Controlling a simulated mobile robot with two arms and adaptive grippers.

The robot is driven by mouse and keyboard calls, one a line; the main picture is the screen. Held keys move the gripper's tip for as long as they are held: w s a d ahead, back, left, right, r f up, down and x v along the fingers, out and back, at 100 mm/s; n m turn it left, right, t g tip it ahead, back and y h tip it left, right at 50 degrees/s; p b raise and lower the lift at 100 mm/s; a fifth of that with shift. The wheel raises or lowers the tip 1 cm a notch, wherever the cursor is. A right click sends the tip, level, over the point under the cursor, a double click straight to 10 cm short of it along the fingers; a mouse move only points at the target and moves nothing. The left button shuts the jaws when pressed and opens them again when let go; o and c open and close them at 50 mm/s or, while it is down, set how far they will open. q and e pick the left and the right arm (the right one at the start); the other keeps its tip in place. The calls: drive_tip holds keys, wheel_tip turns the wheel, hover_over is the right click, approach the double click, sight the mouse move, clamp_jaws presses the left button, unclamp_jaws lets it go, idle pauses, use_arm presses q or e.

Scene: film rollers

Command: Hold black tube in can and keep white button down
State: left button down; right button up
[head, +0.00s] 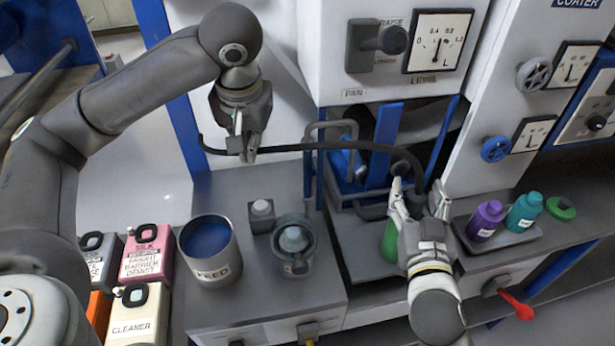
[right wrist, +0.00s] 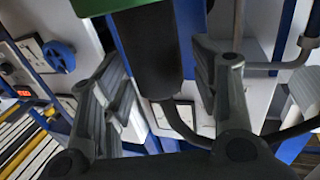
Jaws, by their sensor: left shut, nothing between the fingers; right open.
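The black tube (head: 320,146) runs in the air from a free end at the left to a bend near my right gripper. My left gripper (head: 246,158) is shut, with its fingertips at the tube; nothing is between them. My right gripper (head: 418,186) is open near the tube's right bend. In the right wrist view a thick black cylinder (right wrist: 150,50) shows between the open fingers, apparently ungripped. The can marked FEED (head: 222,268) stands upright with blue liquid inside, below and left of my left gripper. A pale button (head: 262,206) sits on a small grey box right of the can.
A grey pot (head: 293,262) stands right of the can. Pink (head: 147,255) and cream (head: 138,314) containers stand at the left. A tray (head: 510,238) with purple and teal bottles lies at the right. A green object (head: 390,242) is beside my right gripper. Machine panels stand behind.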

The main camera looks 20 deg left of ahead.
drive_tip(key=shift+f, duration=0.1)
drive_tip(key=shift+s+d, duration=0.15)
drive_tip(key=shift+s, duration=0.4)
drive_tip(key=v, duration=1.1)
